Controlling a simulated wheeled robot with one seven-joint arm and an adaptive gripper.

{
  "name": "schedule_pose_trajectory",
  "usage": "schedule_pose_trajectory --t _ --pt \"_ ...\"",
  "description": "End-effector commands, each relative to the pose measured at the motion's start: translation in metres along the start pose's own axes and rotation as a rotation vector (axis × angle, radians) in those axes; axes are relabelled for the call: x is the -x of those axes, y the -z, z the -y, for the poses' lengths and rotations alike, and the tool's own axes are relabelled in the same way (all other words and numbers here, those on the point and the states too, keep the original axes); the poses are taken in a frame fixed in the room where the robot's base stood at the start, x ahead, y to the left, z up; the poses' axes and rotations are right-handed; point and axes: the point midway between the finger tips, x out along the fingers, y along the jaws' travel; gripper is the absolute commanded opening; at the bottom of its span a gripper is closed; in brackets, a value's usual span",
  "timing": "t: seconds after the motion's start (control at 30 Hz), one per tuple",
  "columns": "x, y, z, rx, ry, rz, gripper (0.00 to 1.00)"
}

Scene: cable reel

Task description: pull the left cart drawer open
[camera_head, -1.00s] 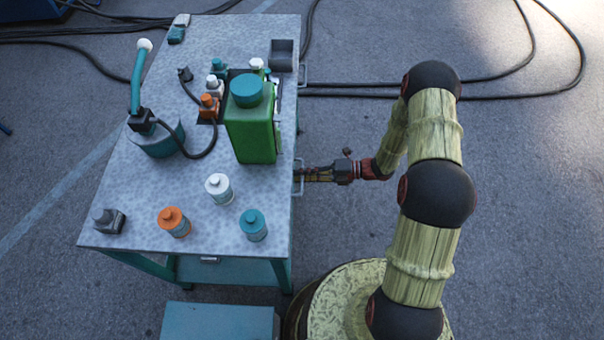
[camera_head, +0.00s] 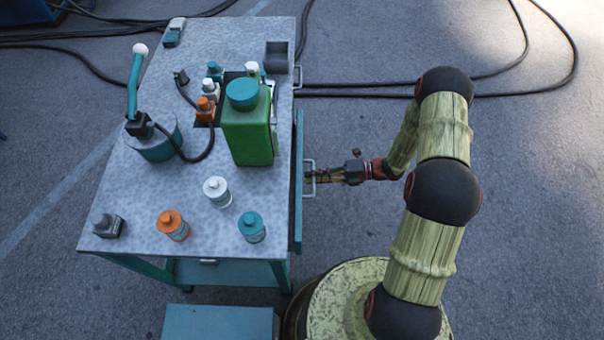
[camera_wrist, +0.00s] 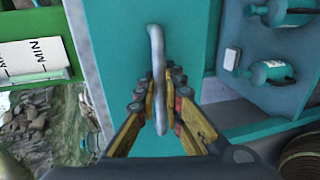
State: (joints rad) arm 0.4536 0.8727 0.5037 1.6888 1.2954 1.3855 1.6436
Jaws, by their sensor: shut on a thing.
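The cart (camera_head: 135,212) has a grey speckled top and teal frame. Its teal drawer front (camera_head: 298,205) stands a little out from the cart's right side in the head view, with a light metal bar handle (camera_head: 310,178) on it. My gripper (camera_head: 318,176) reaches it from the right and is shut on the handle. In the wrist view, the handle (camera_wrist: 158,80) runs upright between the yellow and black fingers of my gripper (camera_wrist: 163,100), in front of the teal drawer front (camera_wrist: 190,30). The drawer's inside is hidden in both views.
A green canister (camera_head: 248,135), a teal pump can (camera_head: 155,142) and several small bottles stand on the cart top. A second handle (camera_head: 298,77) is farther back on the same side. Black cables (camera_head: 400,92) cross the floor behind my arm.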

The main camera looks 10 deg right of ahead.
Motion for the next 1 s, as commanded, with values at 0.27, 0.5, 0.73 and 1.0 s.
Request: schedule_pose_trajectory --t 0.27,0.5,0.73,1.0 --pt "0.076 0.0 0.016 -0.002 0.002 0.006 0.0" --pt "0.138 0.0 0.03 0.0 0.002 0.004 0.0" --pt "0.181 0.0 0.039 -0.001 0.002 0.002 0.0" --pt "0.206 0.001 0.044 -0.001 0.001 0.0 0.0"
